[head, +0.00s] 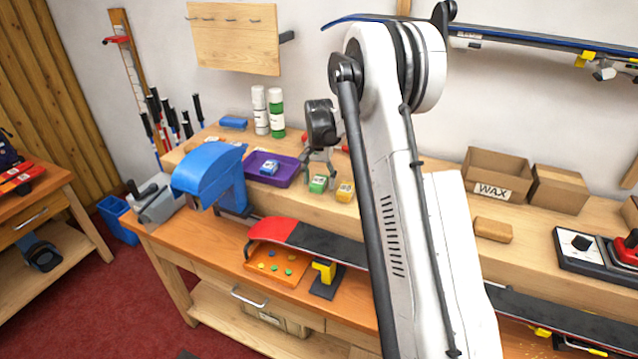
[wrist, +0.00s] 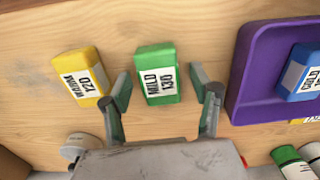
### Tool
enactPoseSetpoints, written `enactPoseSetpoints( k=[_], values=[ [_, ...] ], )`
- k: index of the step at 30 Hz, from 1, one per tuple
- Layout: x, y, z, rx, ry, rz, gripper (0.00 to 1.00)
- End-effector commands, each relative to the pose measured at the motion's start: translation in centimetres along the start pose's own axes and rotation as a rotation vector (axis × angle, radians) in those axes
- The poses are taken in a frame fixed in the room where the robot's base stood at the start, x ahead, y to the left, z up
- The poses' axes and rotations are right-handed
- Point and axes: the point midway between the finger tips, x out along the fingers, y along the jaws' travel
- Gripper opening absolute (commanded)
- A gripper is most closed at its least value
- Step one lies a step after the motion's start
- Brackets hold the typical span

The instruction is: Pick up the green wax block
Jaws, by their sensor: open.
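The green wax block (head: 318,184) lies on the raised wooden shelf of the bench, between the purple tray and the yellow block. In the wrist view the green block (wrist: 157,75) has a white label reading MILD 130. My gripper (head: 320,163) is just above and behind it in the head view. In the wrist view my gripper (wrist: 161,84) is open and empty, with one finger on each side of the block and a gap on both sides. I cannot tell how far the fingertips are above the shelf.
A yellow wax block (wrist: 80,77) lies close on one side of the green one. A purple tray (wrist: 240,88) holding a blue block (wrist: 300,75) is on the other side. White and green bottles (head: 276,115) stand behind.

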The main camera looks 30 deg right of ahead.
Motion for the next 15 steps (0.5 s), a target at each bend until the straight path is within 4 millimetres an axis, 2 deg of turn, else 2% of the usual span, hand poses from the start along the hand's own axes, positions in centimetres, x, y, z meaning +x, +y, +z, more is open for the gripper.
enactPoseSetpoints(
  k=[9,15],
  values=[
    [0.65,0.02,0.02,0.000,0.000,0.000,0.59],
    [0.63,0.02,0.02,0.000,0.000,0.000,0.33]
  ],
)
